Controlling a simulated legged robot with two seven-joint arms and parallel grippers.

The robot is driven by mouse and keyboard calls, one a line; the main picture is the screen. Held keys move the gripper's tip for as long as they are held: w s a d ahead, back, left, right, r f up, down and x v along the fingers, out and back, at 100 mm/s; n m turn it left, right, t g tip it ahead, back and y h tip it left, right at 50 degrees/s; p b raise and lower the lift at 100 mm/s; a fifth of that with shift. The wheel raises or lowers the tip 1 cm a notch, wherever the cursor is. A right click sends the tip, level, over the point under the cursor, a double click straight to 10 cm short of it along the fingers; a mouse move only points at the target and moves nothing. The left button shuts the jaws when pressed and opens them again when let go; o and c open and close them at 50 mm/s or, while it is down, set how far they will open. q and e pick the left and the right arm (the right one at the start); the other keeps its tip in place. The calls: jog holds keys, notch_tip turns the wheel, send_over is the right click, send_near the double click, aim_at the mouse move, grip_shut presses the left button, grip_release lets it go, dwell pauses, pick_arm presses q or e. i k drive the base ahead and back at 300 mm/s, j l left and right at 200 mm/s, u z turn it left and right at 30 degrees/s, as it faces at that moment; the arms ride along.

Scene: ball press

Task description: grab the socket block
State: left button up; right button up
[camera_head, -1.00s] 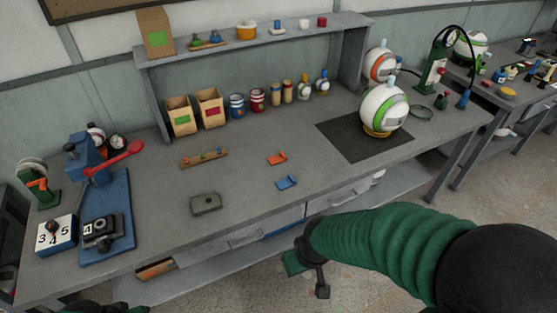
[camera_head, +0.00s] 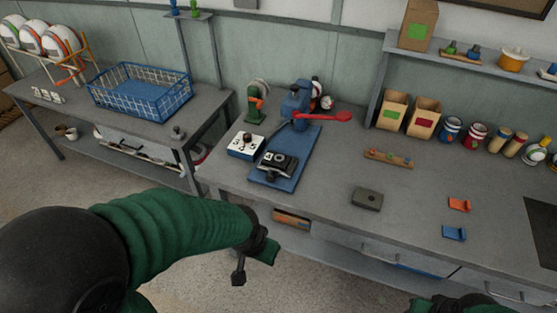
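The grey-green block with a small hollow in its top, which looks like the socket block (camera_head: 367,198), lies flat on the workbench (camera_head: 325,187) near its front edge. Nothing is touching it. My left gripper (camera_head: 252,262) hangs in front of the bench, to the left of and nearer than the block, clear of it. It holds no visible object, and its finger opening is not clear from this angle. My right gripper (camera_head: 455,304) shows only as a dark and green piece at the bottom edge, right of the block; its fingers are cut off.
A blue press (camera_head: 293,150) with a red lever (camera_head: 330,117) stands left of the block, beside a number box (camera_head: 244,145). A peg strip (camera_head: 389,158) lies behind the block. An orange piece (camera_head: 459,204) and a blue piece (camera_head: 454,233) lie to its right.

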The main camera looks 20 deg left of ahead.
aim_at(270, 159)
jog(key=i+u, duration=0.7)
jog(key=k, duration=0.1)
